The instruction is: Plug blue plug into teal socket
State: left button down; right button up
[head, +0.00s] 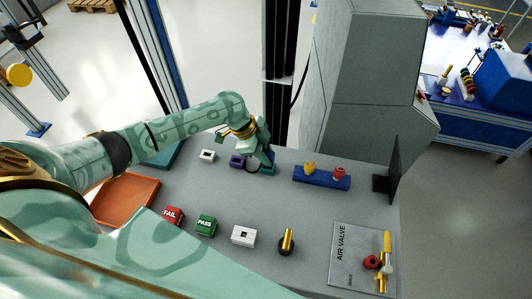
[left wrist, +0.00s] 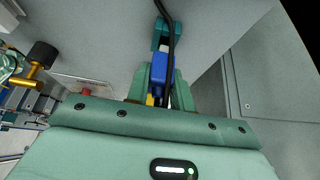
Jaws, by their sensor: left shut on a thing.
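The teal socket (head: 268,170) sits on the grey table near its far edge, partly hidden by my gripper. It also shows in the left wrist view (left wrist: 160,40), just beyond the plug. My left gripper (head: 264,151) is shut on the blue plug (left wrist: 158,75), which sits between its fingers. The plug's pale tip points toward the teal socket and is very close to it. I cannot tell whether the tip touches or is inside the socket. A black cable runs over the plug and socket in the left wrist view. My right gripper is not in view.
A purple socket (head: 236,161) and a white socket (head: 207,156) stand left of the teal one. A blue holder (head: 313,179) with yellow and red pieces is to the right. Red FAIL (head: 172,216) and green PASS (head: 206,225) blocks stand in front. The table's middle is clear.

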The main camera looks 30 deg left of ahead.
pick_arm(q)
jog(key=shift+p, duration=0.4)
dwell(0.5)
jog(key=shift+f+b, duration=0.95)
jog(key=shift+f, duration=0.35)
jog(key=c, duration=1.1)
grip_release()
jog(key=shift+c, duration=0.2)
jog(key=shift+a+r, duration=0.1)
jog(key=shift+r, duration=0.05)
jog(key=p+v, duration=0.3)
jog(key=v, duration=1.3)
jog(key=shift+p, duration=0.35)
